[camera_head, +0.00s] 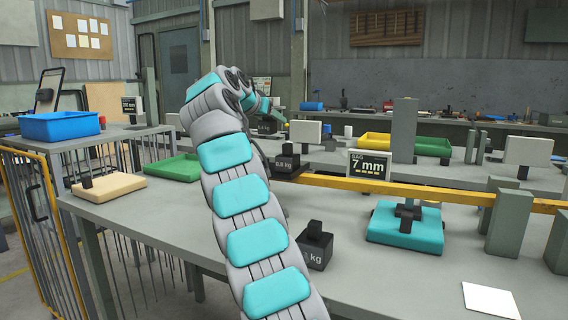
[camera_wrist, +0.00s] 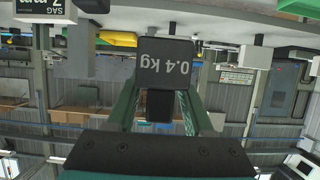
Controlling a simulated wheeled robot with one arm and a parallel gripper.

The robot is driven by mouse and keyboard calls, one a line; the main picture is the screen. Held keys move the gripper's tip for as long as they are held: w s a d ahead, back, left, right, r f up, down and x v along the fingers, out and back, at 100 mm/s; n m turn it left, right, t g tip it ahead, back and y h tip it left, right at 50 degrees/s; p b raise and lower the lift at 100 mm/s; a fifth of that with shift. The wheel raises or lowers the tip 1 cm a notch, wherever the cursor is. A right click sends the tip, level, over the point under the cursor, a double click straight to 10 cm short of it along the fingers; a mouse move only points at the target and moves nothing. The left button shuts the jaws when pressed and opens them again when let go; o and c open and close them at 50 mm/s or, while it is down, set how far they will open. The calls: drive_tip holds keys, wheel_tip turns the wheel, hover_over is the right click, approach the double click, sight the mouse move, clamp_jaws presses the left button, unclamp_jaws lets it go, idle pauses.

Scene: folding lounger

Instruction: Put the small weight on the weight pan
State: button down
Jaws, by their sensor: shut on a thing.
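The small weight (camera_wrist: 165,65) is a dark block marked 0.4 kg, seen upside down in the wrist view. My gripper (camera_wrist: 163,85) is shut on it, with a green finger on each side of its black knob. In the head view my arm hides most of the gripper; a dark block (camera_head: 268,126) at the arm's far end appears to be the held weight, above the bench. I cannot clearly make out the weight pan. A teal block with a black cross-shaped fitting (camera_head: 405,228) sits on the bench at right, in front of the yellow beam (camera_head: 450,194).
Another dark weight (camera_head: 287,162) stands near the beam, and a larger one (camera_head: 315,246) stands right of my arm. A display (camera_head: 369,168) reads SAG 7 mm. Grey posts (camera_head: 509,222) stand at right. A tan block (camera_head: 109,187) and green tray (camera_head: 174,168) lie left.

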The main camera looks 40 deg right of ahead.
wheel_tip(320, 180, down, 5)
drive_tip(key=b, duration=0.3)
drive_tip(key=shift+s+r, duration=0.1)
drive_tip(key=shift+r, duration=0.05)
drive_tip(key=shift+a+f, duration=0.15)
drive_tip(key=shift+f, duration=0.25)
drive_tip(key=shift+f+b, duration=0.6)
drive_tip(key=shift+f, duration=1.5)
drive_tip(key=shift+f, duration=0.1)
drive_tip(key=c, duration=0.6)
unclamp_jaws()
drive_tip(key=b+v, duration=0.1)
drive_tip(key=v, duration=1.1)
